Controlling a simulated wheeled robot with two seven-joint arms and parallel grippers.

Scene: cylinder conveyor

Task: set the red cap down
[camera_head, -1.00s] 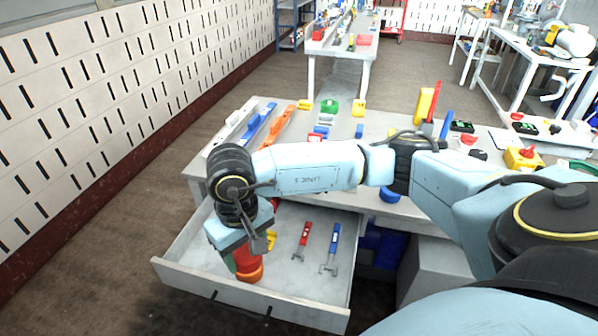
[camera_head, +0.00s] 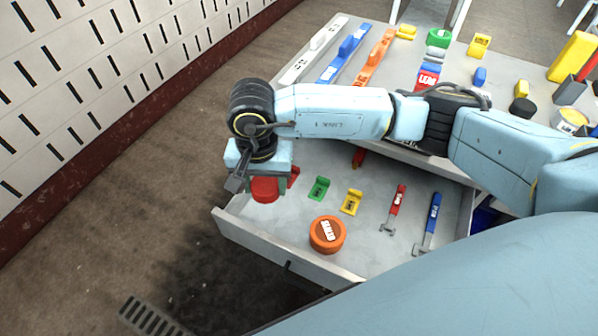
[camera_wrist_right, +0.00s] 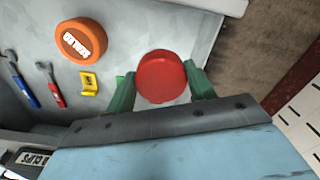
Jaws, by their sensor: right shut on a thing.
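The red cap (camera_head: 265,190) is a round red disc at the left side of the open drawer (camera_head: 300,271). My right gripper (camera_head: 263,184) points down and is shut on it. In the right wrist view the red cap (camera_wrist_right: 162,77) sits between the two green fingers of the right gripper (camera_wrist_right: 161,88). I cannot tell whether its underside touches the drawer floor. My left gripper is not in view.
In the drawer lie an orange round cap (camera_head: 327,234), a green piece (camera_head: 318,188), a yellow piece (camera_head: 351,202), a red-handled tool (camera_head: 396,207) and a blue-handled tool (camera_head: 430,222). The table (camera_head: 470,60) above holds several coloured items.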

